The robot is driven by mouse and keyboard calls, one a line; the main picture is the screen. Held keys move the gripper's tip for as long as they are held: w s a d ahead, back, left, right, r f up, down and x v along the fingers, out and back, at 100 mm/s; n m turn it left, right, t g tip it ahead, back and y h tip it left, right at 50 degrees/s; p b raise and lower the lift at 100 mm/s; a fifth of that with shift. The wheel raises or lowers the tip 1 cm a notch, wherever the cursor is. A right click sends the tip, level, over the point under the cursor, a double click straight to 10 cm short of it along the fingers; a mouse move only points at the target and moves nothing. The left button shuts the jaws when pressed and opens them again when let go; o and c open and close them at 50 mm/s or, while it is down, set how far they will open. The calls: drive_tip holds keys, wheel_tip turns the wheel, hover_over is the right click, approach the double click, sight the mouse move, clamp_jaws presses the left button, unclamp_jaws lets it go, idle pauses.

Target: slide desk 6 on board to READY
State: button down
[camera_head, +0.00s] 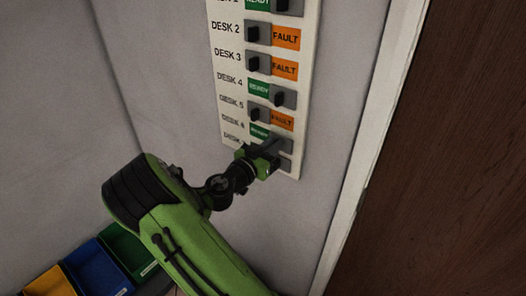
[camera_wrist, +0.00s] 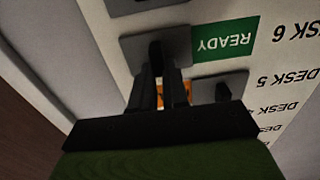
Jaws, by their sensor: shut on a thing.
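The white board (camera_head: 307,60) hangs on the grey wall with several desk rows. In the desk 6 row the green READY label (camera_head: 260,131) shows on the left, with the grey slider plate (camera_head: 283,145) on the right, partly behind my gripper (camera_head: 266,152). The wrist view shows the row upside down: the READY label (camera_wrist: 225,43) is uncovered beside the desk 6 slider (camera_wrist: 176,44). My gripper (camera_wrist: 160,72) is shut on the dark desk 6 knob (camera_wrist: 155,48), at the end of the row away from the DESK 6 text.
The desk 5 slider (camera_head: 258,114) sits left with its orange FAULT label (camera_head: 282,121) showing. Desk 4 (camera_head: 284,98) shows READY; desk 3 (camera_head: 258,65) and desk 2 (camera_head: 258,34) show FAULT. A brown door (camera_head: 445,150) is right; coloured bins (camera_head: 97,268) stand low left.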

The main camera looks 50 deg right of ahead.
drive_tip(key=shift+s, duration=0.1)
drive_tip(key=c, duration=1.1)
unclamp_jaws()
drive_tip(key=shift+s, duration=0.2)
drive_tip(key=shift+w, duration=0.1)
drive_tip(key=a, duration=0.5)
drive_tip(key=s+a+b, duration=0.1)
drive_tip(key=a, duration=0.9)
drive_tip(key=shift+s+a+b, duration=0.15)
drive_tip(key=shift+a+b, duration=0.2)
